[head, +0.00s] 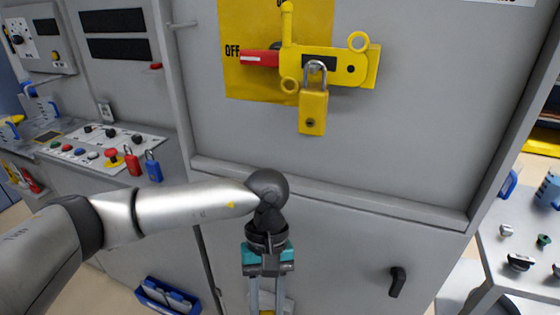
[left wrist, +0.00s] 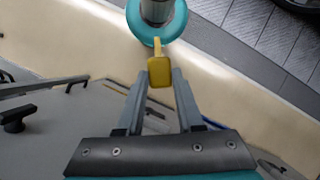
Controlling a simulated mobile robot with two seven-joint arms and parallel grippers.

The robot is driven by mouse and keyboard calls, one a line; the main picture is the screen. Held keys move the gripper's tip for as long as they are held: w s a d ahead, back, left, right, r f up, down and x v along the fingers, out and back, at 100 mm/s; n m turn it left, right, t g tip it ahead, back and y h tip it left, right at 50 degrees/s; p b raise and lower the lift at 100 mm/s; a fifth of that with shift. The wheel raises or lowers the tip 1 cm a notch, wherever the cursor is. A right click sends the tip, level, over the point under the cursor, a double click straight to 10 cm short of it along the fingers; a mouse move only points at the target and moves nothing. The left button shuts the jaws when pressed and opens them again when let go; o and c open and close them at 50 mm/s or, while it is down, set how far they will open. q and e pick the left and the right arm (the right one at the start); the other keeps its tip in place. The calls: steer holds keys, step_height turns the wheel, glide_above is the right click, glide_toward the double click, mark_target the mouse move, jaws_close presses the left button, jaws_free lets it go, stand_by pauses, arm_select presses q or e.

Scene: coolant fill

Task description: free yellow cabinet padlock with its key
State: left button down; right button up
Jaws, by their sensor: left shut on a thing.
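The yellow padlock (head: 313,108) hangs upright on the cabinet front in the head view. Its metal shackle passes through the yellow lockout bar (head: 335,66), and both shackle legs meet the body. A dark keyhole shows low on its front. My left gripper (left wrist: 160,80) is shut on a yellow key (left wrist: 160,68), which sticks out beyond the fingertips in the left wrist view. In the head view this gripper (head: 267,300) points down, below and left of the padlock and well apart from it. Its fingertips reach the bottom edge there. My right gripper is not in view.
A red handle (head: 260,58) sits beside the lockout bar on a yellow OFF plate (head: 240,20). A ledge (head: 340,197) crosses the cabinet below the padlock. Red (head: 132,161) and blue (head: 153,167) padlocks hang at left. A table (head: 500,245) stands at right. The space before the padlock is clear.

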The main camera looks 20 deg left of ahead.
arm_select(q)
step_height(320, 180, up, 29)
steer(key=w+n+t+h+p, duration=0.3)
steer(key=n+t+p, duration=0.7)
steer(key=n, duration=2.1)
steer(key=w+g+h+p, duration=0.1)
steer(key=w+p, duration=0.1)
steer(key=w, duration=0.5)
steer(key=shift+w, duration=0.4)
steer(key=shift+d+r, duration=0.1)
steer(key=s+b, duration=0.1)
steer(key=s, duration=0.6)
